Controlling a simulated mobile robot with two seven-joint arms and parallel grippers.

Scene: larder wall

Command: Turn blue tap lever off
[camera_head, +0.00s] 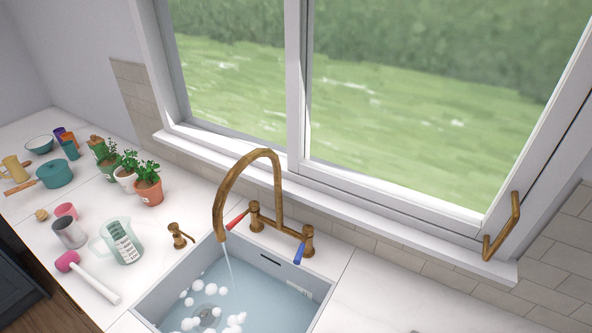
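The brass tap (270,190) arches over the sink (322,292) from behind it. The blue tap lever (299,253) is on the right side of the tap base and points toward the front of the sink. The red tap lever (238,220) is on the left side and points down to the left. A stream of water (229,264) runs from the spout into the sink. Neither of my grippers shows in the head view, so their states are hidden.
A brass soap dispenser (178,236) and a measuring jug (122,243) stand left of the sink. Potted plants (148,188) line the back. A pink-headed mallet (95,282) lies at the front left. The counter (400,295) right of the sink is mostly clear.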

